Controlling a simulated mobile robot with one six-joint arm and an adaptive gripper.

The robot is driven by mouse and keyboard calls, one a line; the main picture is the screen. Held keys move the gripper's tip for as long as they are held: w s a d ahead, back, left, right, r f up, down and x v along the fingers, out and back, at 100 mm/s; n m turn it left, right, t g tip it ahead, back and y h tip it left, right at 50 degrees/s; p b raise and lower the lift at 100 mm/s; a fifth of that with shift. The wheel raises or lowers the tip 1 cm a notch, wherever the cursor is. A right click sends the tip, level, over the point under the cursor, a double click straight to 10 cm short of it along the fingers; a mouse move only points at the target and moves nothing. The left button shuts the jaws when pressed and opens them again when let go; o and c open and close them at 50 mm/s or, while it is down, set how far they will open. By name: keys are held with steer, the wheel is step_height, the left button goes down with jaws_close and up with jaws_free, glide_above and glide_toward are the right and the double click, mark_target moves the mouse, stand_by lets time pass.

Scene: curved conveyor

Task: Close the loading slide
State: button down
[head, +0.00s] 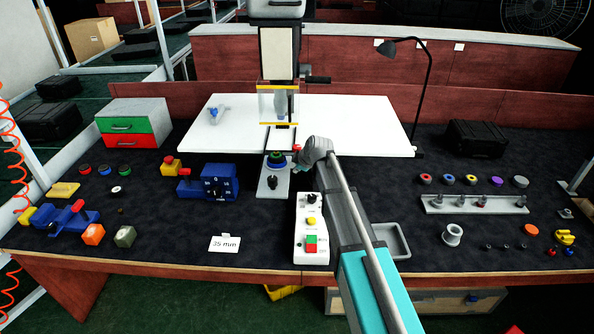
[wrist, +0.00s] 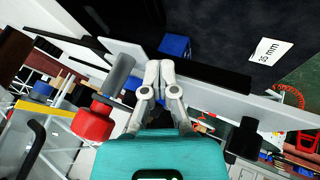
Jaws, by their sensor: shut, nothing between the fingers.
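The loading slide (head: 265,190) is a light grey plate sticking out toward the front from under a press (head: 279,55). A round holder (head: 277,160) with blue and green parts sits on it, and a black knob (head: 272,182) stands nearer its front end. My gripper (head: 299,166) is shut and empty, just right of the holder; the head view does not show whether they touch. In the wrist view the shut fingertips (wrist: 158,64) are beside a red knob (wrist: 93,122) and a grey cylinder (wrist: 120,75). My wrist hides part of the area right of the slide.
A white control box (head: 311,235) with buttons stands in front, left of my arm. A blue dial block (head: 220,184) is left of the slide. A white board (head: 365,125) lies behind, with a black lamp (head: 428,90) at its right. A grey tray (head: 402,241) is right of my arm.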

steer(key=w, duration=1.3)
steer(key=shift+d, duration=0.2)
steer(key=s+d+r+p, duration=0.3)
steer(key=s+r+p, duration=0.5)
steer(key=shift+s+d, duration=0.25)
steer(key=shift+s, duration=0.1)
steer(key=shift+f, duration=0.1)
stand_by(0.5)
